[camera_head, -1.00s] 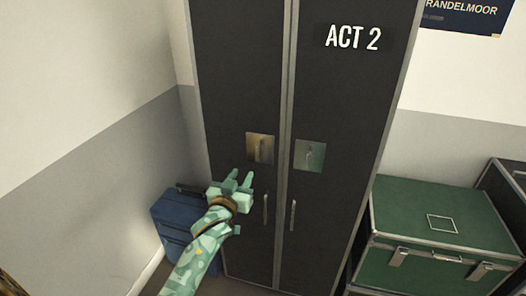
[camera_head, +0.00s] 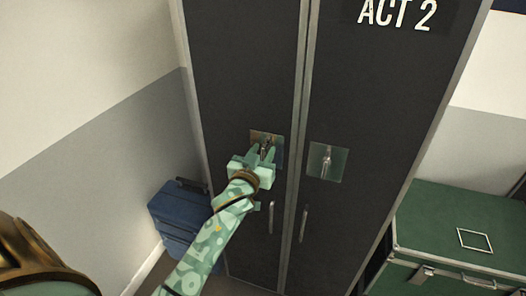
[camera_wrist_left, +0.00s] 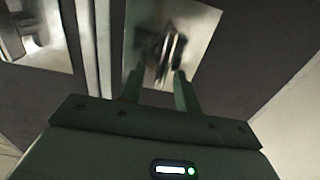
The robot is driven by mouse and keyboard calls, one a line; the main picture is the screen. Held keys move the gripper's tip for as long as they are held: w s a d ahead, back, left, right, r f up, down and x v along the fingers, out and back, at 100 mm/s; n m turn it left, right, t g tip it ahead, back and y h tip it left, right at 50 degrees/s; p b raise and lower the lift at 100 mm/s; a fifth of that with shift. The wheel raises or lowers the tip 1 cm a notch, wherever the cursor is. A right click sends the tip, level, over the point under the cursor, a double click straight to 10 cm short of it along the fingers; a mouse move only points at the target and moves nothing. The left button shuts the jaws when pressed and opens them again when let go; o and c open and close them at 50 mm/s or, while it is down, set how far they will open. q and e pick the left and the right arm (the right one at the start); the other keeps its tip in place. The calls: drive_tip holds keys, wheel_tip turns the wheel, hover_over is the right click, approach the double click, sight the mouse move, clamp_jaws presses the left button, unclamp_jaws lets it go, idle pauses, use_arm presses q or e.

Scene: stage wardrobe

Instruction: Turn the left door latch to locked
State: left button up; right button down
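The left door latch (camera_head: 265,143) is a small metal lever on a square plate (camera_head: 279,152) on the dark cabinet's left door (camera_head: 245,70). My left gripper (camera_head: 261,155) is right in front of this plate, with its fingers pointing at the latch and partly hiding it. In the left wrist view the two fingers (camera_wrist_left: 160,80) are apart, and the latch lever (camera_wrist_left: 168,48) shows at their tips, roughly between them. Whether the fingers touch it I cannot tell. My right gripper is not in view.
The right door has its own latch plate (camera_head: 328,161) with an upright lever. Two door handles (camera_head: 303,223) hang below. A blue suitcase (camera_head: 178,213) stands left of the cabinet, and a green case (camera_head: 455,225) sits to the right.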

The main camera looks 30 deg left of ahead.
use_arm(q)
clamp_jaws()
drive_tip(key=shift+m, duration=0.3)
drive_tip(key=shift+p, duration=0.3)
drive_tip(key=shift+d+m+p, duration=0.25)
drive_tip(key=shift+m+p, duration=0.3)
drive_tip(key=shift+m, duration=0.65)
drive_tip(key=m, duration=0.5)
drive_tip(key=d+f+m, duration=0.1)
drive_tip(key=m, duration=0.4)
drive_tip(key=f+m+p, duration=0.1)
drive_tip(key=m, duration=0.3)
drive_tip(key=shift+w+d+f+m, duration=0.15)
drive_tip(key=shift+w+d+m, duration=0.05)
drive_tip(key=shift+m, duration=0.2)
